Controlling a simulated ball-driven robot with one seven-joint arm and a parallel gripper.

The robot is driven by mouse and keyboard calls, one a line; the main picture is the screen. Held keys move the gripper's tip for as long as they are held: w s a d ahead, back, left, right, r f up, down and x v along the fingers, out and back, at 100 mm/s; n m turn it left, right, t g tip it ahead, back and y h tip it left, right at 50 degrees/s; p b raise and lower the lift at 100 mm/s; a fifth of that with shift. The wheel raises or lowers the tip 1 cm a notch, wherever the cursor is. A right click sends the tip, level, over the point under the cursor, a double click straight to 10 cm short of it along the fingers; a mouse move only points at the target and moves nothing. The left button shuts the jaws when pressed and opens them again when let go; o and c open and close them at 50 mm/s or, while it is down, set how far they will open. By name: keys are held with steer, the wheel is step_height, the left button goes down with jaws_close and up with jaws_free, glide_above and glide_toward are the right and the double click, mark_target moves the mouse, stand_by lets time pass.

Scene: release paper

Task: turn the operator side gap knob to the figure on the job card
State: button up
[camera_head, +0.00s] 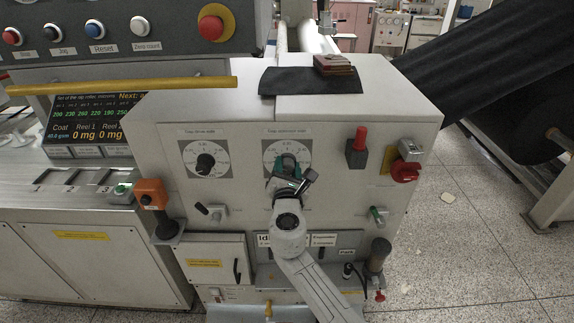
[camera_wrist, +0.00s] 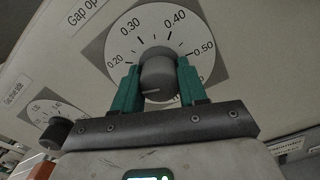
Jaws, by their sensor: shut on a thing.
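The operator side gap knob (camera_wrist: 158,78) is a dark round knob on a white dial (camera_wrist: 190,30) marked 0.20, 0.30, 0.40 and 0.50. My gripper (camera_wrist: 158,68) has a green finger on each side of the knob and is shut on it. A short white mark shows low on the knob; I cannot tell which figure it points to. In the head view my gripper (camera_head: 288,168) hides this knob and the lower part of its dial plate (camera_head: 268,147). The drive side knob (camera_head: 206,162) is to the left and also shows in the wrist view (camera_wrist: 55,133). I cannot pick out a job card.
Red-topped switch (camera_head: 357,146) and red knob (camera_head: 404,172) sit right of the dial. An orange-headed handle (camera_head: 151,193) stands at the left. A yellow bar (camera_head: 120,86) crosses above the display (camera_head: 95,119).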

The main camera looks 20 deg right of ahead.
steer(key=shift+s+a+f+n, duration=0.15)
steer(key=shift+f+n, duration=0.15)
steer(key=shift+n, duration=0.2)
steer(key=o, duration=0.8)
steer(key=shift+o, duration=1.3)
steer(key=shift+r, duration=0.2)
steer(key=v, duration=1)
steer(key=shift+s, duration=0.3)
